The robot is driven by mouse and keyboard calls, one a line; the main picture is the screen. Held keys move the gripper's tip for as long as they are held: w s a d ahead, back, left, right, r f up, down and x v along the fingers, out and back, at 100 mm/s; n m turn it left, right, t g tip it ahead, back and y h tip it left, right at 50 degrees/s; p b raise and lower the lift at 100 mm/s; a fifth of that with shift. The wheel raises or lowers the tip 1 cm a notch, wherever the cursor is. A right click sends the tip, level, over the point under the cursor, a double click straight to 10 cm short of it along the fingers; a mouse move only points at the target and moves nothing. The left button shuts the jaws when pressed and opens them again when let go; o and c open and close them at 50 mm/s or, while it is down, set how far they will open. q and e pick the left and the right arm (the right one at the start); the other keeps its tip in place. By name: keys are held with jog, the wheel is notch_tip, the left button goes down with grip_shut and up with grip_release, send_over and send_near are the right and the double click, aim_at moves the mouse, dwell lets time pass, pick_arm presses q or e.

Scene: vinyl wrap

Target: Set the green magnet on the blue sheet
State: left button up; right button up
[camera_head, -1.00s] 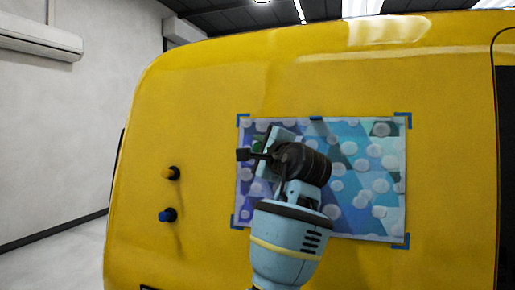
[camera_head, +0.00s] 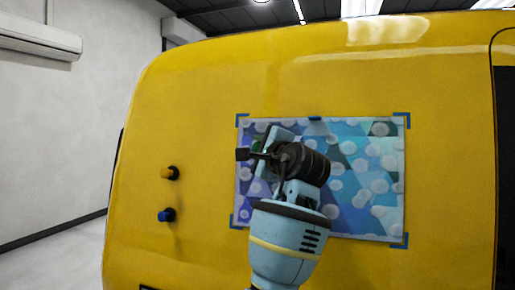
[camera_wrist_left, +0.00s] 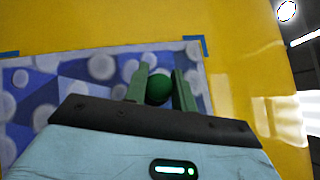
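The blue sheet (camera_head: 365,170), patterned with pale round spots and blue and purple shapes, lies flat on the yellow van panel. My left gripper (camera_head: 262,152) is in front of its upper left part. In the left wrist view, the left gripper's two fingers (camera_wrist_left: 160,86) are on either side of the round green magnet (camera_wrist_left: 158,89), close against it. A bit of green shows beside the gripper in the head view. Whether the magnet touches the sheet (camera_wrist_left: 60,75) cannot be told. My right gripper is not in view.
A yellow magnet (camera_head: 169,172) and a blue magnet (camera_head: 167,215) stick out of the yellow panel (camera_head: 200,110), left of the sheet. Blue corner marks (camera_head: 402,120) frame the sheet. The panel above the sheet is clear.

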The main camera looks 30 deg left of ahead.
pick_arm(q)
jog(key=o, duration=0.5)
jog(key=shift+w, duration=0.1)
jog(key=shift+d, duration=0.1)
jog(key=shift+v, duration=3.85)
